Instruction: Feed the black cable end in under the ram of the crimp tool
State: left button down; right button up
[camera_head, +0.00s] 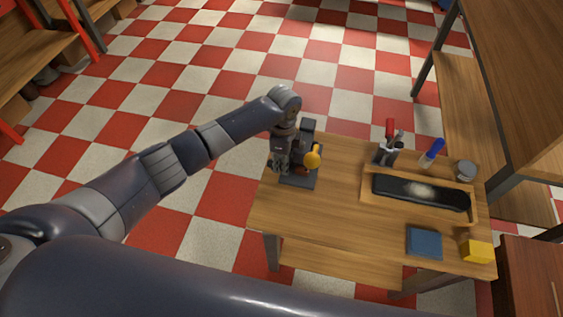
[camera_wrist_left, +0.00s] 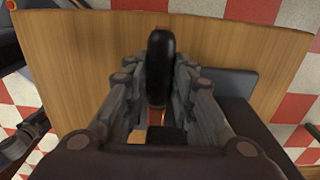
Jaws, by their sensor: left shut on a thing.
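The crimp tool (camera_head: 308,127) is a dark upright press with a yellow knob (camera_head: 313,157), standing on the back left of the small wooden table. My left gripper (camera_head: 281,168) is low beside it, on its left, pointing down. In the left wrist view the gripper's fingers (camera_wrist_left: 158,95) are closed around the black cable end (camera_wrist_left: 160,62), a rounded black piece with a coppery strip below it. A dark flat part, seemingly the tool's base (camera_wrist_left: 232,83), shows right of the fingers. The ram and its gap to the cable end cannot be made out. My right gripper is out of view.
A wooden tray (camera_head: 365,198) on the table holds a long black item (camera_head: 420,193). Behind it stand a tool holder (camera_head: 384,156), a blue-capped bottle (camera_head: 431,154) and a grey jar (camera_head: 465,170). The table's front left is clear.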

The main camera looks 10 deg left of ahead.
pick_arm(q)
jog(key=shift+w+a+r+t, duration=0.15)
jog(key=shift+w+r, duration=0.1)
jog(key=shift+w, duration=0.2)
jog(key=shift+w+d+r+t, duration=0.1)
jog(key=shift+w+r+t, duration=0.1)
jog(key=shift+w, duration=0.25)
jog(key=c, duration=1.3)
grip_release()
jog(key=shift+o, duration=0.3)
jog(key=shift+w+f, duration=0.2)
jog(key=shift+w, duration=0.15)
jog(key=shift+f, duration=0.25)
jog(key=shift+s+r, duration=0.1)
jog(key=shift+s, duration=0.15)
